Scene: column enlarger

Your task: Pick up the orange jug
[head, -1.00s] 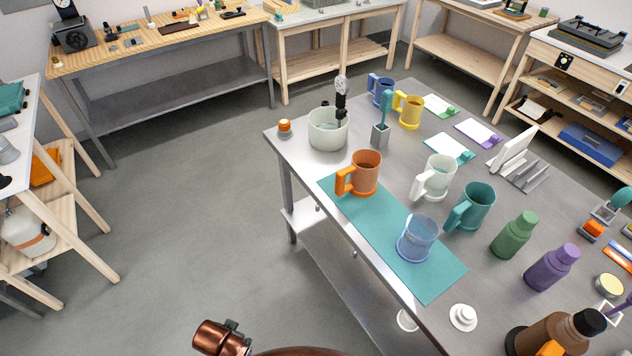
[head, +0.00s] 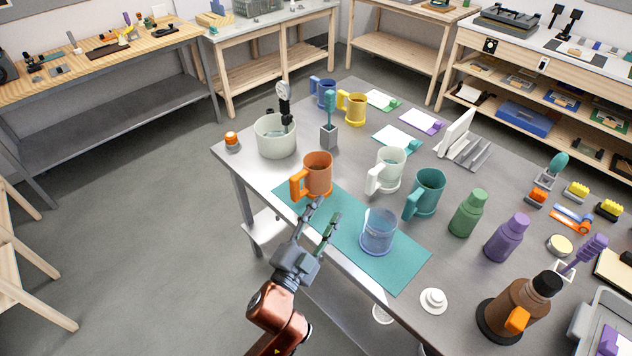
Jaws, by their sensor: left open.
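The orange jug (head: 319,173) stands upright at the far left end of the teal mat (head: 392,268), its handle (head: 297,186) toward the left and near side. My left gripper (head: 323,222) is open and empty, reaching over the mat's near edge. Its fingers point toward the jug and appear just short of it, on the near side; whether a fingertip touches the jug I cannot tell. My right gripper is not in view.
A clear blue jug (head: 378,231) stands on the mat right of my gripper. White (head: 388,169) and teal (head: 428,192) jugs stand behind it. A pale round pot (head: 275,137) with a black-handled device is left of the orange jug. Bottles (head: 468,214) stand to the right.

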